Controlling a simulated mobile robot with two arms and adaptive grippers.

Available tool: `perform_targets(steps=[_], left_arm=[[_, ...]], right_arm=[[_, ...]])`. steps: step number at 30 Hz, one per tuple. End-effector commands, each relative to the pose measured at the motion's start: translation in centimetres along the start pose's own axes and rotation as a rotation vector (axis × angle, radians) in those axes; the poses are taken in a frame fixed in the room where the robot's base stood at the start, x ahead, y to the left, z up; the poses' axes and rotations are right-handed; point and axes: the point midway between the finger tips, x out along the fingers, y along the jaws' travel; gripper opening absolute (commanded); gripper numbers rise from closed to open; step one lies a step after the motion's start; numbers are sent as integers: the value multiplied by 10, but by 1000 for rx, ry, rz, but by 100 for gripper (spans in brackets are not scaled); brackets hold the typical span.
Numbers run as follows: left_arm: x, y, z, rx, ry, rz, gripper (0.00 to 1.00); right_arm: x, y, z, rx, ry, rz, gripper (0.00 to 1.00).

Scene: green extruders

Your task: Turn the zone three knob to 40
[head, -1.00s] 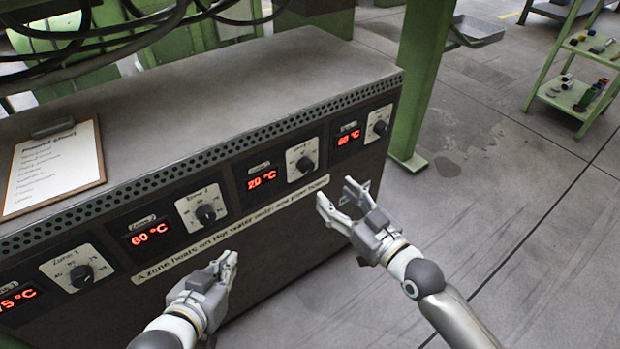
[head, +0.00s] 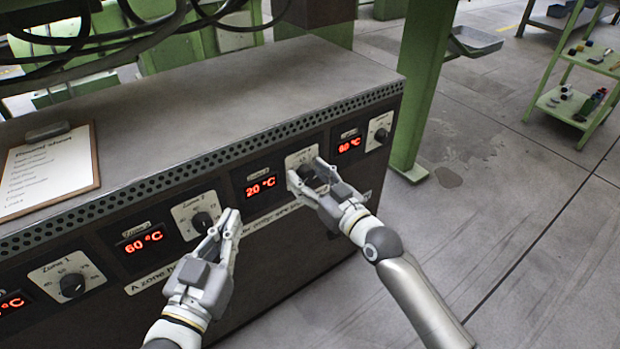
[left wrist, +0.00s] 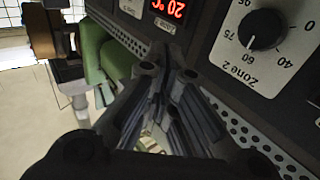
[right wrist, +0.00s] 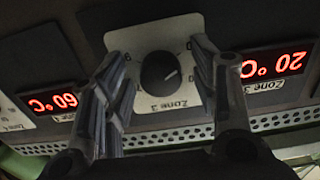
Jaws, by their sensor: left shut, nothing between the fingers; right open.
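The zone three knob (right wrist: 160,73) is a round black dial on a white plate labelled Zone 3 (right wrist: 168,106). In the right wrist view it sits between the fingers of my open right gripper (right wrist: 158,58); I cannot tell whether they touch it. In the head view my right gripper (head: 306,170) reaches over the plate and partly hides the knob. The zone three display (head: 261,187) reads 20 °C. My left gripper (head: 230,215) is shut and empty in front of the panel near the Zone 2 knob (head: 203,221).
The panel also carries the Zone 1 knob (head: 72,285), a far-right knob (head: 381,135), a 60 °C display (head: 141,242) and another display (head: 349,145). A clipboard (head: 50,170) lies on the cabinet top (head: 230,90). A green post (head: 415,100) stands at the right.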

Motion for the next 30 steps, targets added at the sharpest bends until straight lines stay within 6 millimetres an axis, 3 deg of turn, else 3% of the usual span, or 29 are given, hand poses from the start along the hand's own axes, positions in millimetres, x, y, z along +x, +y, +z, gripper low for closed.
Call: perform_targets(steps=[6,17,24,30], left_arm=[[0,0,0,0,1,0,0],[0,0,0,0,0,0,0],[0,0,3,0,-25,-1,0],[-8,-5,32,3,-182,-11,0]], right_arm=[[0,0,0,0,0,0,53],[0,0,0,0,0,0,9],[0,0,-1,22,-1,0,9],[0,-1,-2,103,-1,-1,9]])
